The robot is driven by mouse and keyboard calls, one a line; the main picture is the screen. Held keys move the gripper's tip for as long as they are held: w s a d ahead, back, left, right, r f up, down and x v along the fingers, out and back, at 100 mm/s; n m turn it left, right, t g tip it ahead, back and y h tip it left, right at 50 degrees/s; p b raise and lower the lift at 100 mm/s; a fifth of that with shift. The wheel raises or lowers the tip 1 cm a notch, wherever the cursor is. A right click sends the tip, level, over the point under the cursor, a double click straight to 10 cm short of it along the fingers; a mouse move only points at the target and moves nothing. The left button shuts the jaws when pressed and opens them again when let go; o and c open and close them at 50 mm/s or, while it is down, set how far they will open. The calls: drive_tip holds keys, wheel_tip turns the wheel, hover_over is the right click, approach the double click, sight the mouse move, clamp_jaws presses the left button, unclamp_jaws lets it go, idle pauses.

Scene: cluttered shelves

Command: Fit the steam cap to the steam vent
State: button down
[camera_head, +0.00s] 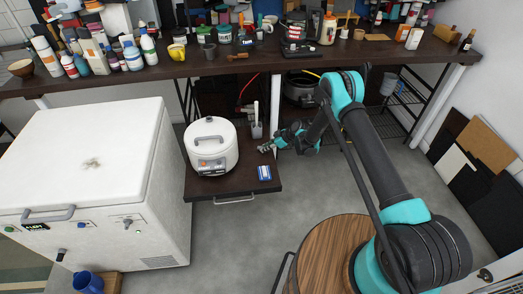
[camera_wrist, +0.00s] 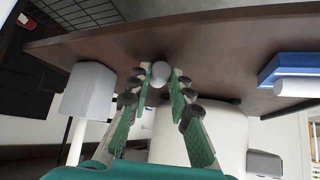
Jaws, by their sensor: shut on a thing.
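The white rice cooker (camera_head: 225,158) stands on the dark pull-out shelf (camera_head: 232,186), with a grey handle on its lid. The steam vent cannot be made out in either view. My gripper (camera_head: 267,147) is just right of the cooker, above the shelf. In the wrist view, my green fingers (camera_wrist: 164,80) close on a small, round, pale grey piece that looks like the steam cap (camera_wrist: 160,70). The cooker's white body (camera_wrist: 232,135) shows behind the fingers there. In the head view the cap is too small to tell.
A grey holder with a white utensil (camera_head: 256,131) stands behind my gripper. A crowded counter (camera_head: 150,72) runs above, and a white chest freezer (camera_head: 85,155) stands left.

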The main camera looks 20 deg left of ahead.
drive_tip(key=shift+r, duration=0.2)
idle(0.4)
drive_tip(key=shift+r, duration=2.4)
drive_tip(key=c, duration=1.9)
unclamp_jaws()
drive_tip(key=shift+c, duration=0.2)
drive_tip(key=shift+a+r, duration=0.1)
clamp_jaws()
